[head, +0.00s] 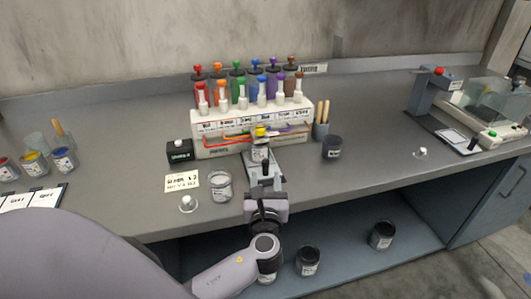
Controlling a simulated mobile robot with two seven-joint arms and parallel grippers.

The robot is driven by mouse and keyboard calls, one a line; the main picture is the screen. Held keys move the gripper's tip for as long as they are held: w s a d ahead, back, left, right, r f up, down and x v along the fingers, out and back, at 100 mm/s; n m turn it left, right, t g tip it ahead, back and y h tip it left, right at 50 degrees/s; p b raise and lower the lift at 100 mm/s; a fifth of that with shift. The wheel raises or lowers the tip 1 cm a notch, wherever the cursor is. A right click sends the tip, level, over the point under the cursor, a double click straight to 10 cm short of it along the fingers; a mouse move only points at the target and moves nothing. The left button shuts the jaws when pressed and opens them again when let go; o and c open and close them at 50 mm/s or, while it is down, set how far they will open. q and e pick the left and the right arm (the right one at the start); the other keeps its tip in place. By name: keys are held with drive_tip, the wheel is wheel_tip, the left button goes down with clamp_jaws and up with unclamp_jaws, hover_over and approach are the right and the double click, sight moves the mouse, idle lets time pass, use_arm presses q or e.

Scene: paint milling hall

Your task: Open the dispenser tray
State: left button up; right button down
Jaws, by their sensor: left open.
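The dispenser (208,148) is a white unit at the back middle of the bench in the head view, with a row of coloured canisters (237,82) on top and coloured tubes across its front. My left gripper (265,170) is open and points away from me at the dispenser's lower front, right of its middle. A small pale cup with a yellow top (260,150) shows just beyond the fingers. The tray itself is largely hidden behind the gripper, so I cannot tell whether the fingers touch it. My right gripper is out of view.
A glass jar (220,187), a label card (182,182) and a black box (180,152) stand left of the gripper. A dark jar (332,147) and a holder with wooden sticks (321,126) stand right. Paint jars (64,160) are far left. The bench's right middle is mostly clear.

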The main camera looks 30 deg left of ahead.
sight(266, 165)
use_arm(q)
drive_tip(key=shift+x, duration=3.65)
clamp_jaws()
